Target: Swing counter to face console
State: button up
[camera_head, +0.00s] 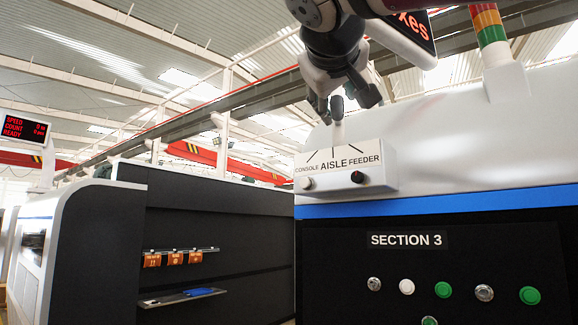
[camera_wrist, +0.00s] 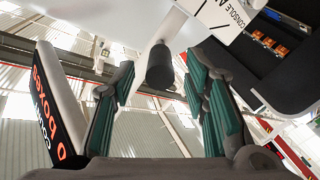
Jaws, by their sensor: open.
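The counter (camera_head: 410,28) is a slim white-backed display with red letters at the top right of the head view, partly cut off. In the wrist view the counter (camera_wrist: 52,105) stands tilted at the left, its red text reading "boxes". A white label box (camera_head: 345,168) reads CONSOLE, AISLE, FEEDER from left to right, with a line above each. A white post with a black cylinder (camera_wrist: 160,66) rises above this box. My gripper (camera_head: 334,106) is open over the box. In the wrist view the cylinder shows between the spread fingers, with gaps on both sides.
The label box has a pale knob and a dark knob. Below is a black SECTION 3 panel (camera_head: 440,268) with several buttons. A signal tower (camera_head: 489,25) stands at the right. A dark cabinet (camera_head: 205,235) with a shelf and orange tags is left; another red-text display (camera_head: 25,128) is farther left.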

aim_at(338, 123)
jog(key=p+x, duration=0.1)
jog(key=x, duration=0.6)
jog(key=shift+w+d, duration=0.1)
jog(key=shift+w, duration=0.15)
jog(key=shift+f, duration=0.1)
grip_shut()
